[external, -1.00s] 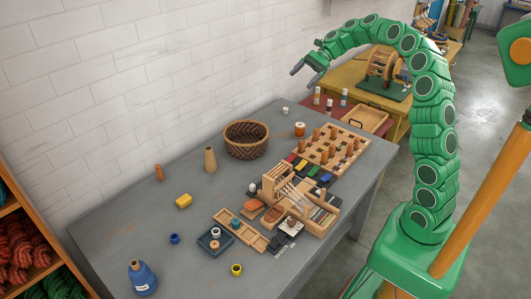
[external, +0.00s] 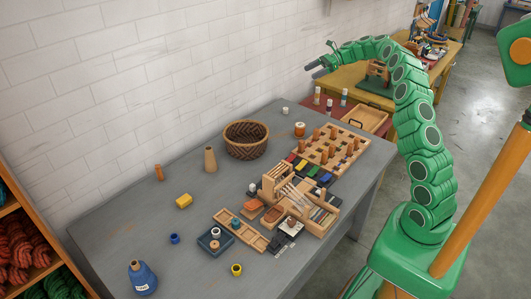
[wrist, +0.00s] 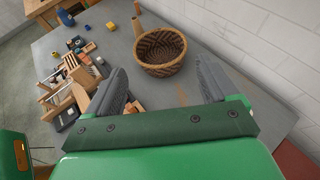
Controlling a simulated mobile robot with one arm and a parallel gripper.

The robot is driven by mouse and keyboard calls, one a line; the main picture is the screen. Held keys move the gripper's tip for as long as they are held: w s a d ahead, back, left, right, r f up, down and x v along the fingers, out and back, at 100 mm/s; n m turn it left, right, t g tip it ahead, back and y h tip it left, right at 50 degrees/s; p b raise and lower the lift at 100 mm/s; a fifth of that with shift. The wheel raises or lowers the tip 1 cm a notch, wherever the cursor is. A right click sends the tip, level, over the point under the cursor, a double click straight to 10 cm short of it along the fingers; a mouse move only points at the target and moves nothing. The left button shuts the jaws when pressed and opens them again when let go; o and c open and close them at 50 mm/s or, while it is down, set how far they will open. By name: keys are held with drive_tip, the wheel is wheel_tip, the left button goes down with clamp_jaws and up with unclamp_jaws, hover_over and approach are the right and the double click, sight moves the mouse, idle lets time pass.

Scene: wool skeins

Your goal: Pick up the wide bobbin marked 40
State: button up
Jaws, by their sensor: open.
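My gripper (external: 316,68) is high above the far end of the grey table, and its fingers point left. In the wrist view my gripper (wrist: 160,78) is open and empty, with the two grey fingers wide apart. No number 40 is readable, so I cannot tell which piece is the wide bobbin. Small spool-like pieces on the table include an orange and white one (external: 299,129), a white one (external: 285,111), a dark blue one (external: 175,239) and a yellow one (external: 236,270). All are well apart from my gripper.
The grey table (external: 120,234) has a woven basket (external: 246,151), a peg board (external: 352,144), a small wooden loom (external: 275,183), a tan cone (external: 210,160) and a labelled blue bottle-shaped cone (external: 143,280). A white brick wall (external: 130,90) runs behind. The table's left part is mostly clear.

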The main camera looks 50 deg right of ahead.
drive_tip(key=d, duration=0.2)
approach(297, 130)
drive_tip(key=shift+w+a+f+m, duration=0.1)
drive_tip(key=shift+w+f+m, duration=0.05)
drive_tip(key=shift+w+f, duration=0.35)
drive_tip(key=shift+w+a+f+m, duration=0.15)
drive_tip(key=shift+w+f, duration=0.1)
drive_tip(key=shift+w, duration=0.35)
drive_tip(key=shift+f+x, duration=0.2)
drive_tip(key=shift+x, duration=1.75)
drive_tip(key=shift+f+x, duration=0.2)
drive_tip(key=shift+x, duration=1.75)
drive_tip(key=shift+s+d, duration=0.1)
drive_tip(key=shift+d, duration=0.05)
drive_tip(key=shift+c, duration=0.4)
drive_tip(key=c, duration=1)
